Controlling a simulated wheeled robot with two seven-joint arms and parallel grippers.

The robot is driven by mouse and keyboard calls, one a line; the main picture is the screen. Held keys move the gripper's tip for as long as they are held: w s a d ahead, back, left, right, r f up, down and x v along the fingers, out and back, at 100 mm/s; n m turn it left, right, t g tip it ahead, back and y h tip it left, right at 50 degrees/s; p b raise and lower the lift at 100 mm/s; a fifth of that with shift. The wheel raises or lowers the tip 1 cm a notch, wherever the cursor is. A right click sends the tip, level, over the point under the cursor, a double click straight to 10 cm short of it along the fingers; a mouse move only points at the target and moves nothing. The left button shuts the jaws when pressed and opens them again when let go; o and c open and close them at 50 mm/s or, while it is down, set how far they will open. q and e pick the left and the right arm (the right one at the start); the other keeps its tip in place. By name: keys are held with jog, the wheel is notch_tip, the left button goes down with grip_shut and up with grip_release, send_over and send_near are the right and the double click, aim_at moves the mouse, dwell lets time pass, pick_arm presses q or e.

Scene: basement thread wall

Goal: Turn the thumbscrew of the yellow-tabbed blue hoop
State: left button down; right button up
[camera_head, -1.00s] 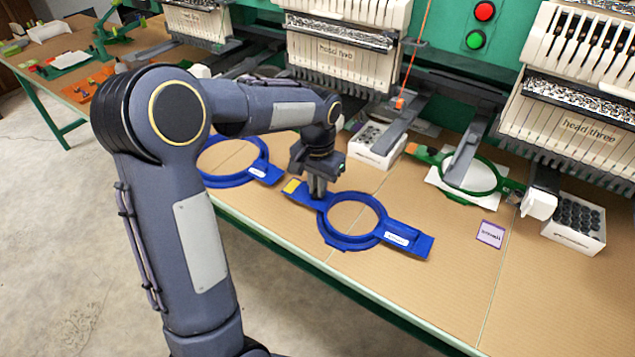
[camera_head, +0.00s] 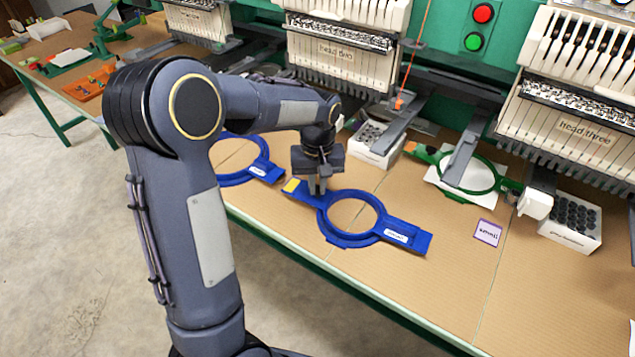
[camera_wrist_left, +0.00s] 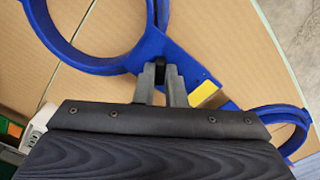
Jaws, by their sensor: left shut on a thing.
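The yellow-tabbed blue hoop (camera_head: 327,223) lies flat on the tan tabletop, with its yellow tab (camera_head: 291,185) at the left end and a white label on its right arm. It also shows in the left wrist view (camera_wrist_left: 100,62). My left gripper (camera_head: 317,190) points down at the hoop's left side, beside the yellow tab. In the left wrist view my left gripper (camera_wrist_left: 165,72) is shut on the dark thumbscrew (camera_wrist_left: 160,74) where the ring meets the tabbed arm. The fingers hide most of the thumbscrew. My right gripper is not in view.
A second blue hoop (camera_head: 262,163) lies close on the left, partly behind my arm. A green hoop (camera_head: 484,192) on white cloth, a purple-edged card (camera_head: 487,232) and white boxes of dark spools (camera_head: 570,221) are to the right. Machine heads overhang the back.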

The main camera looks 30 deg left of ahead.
aim_at(318, 189)
pick_arm(q)
jog(key=shift+n, duration=0.3)
dwell(1.3)
jog(key=c, duration=1.5)
grip_release()
jog(key=shift+r+p, duration=0.35)
jog(key=shift+r, duration=3.6)
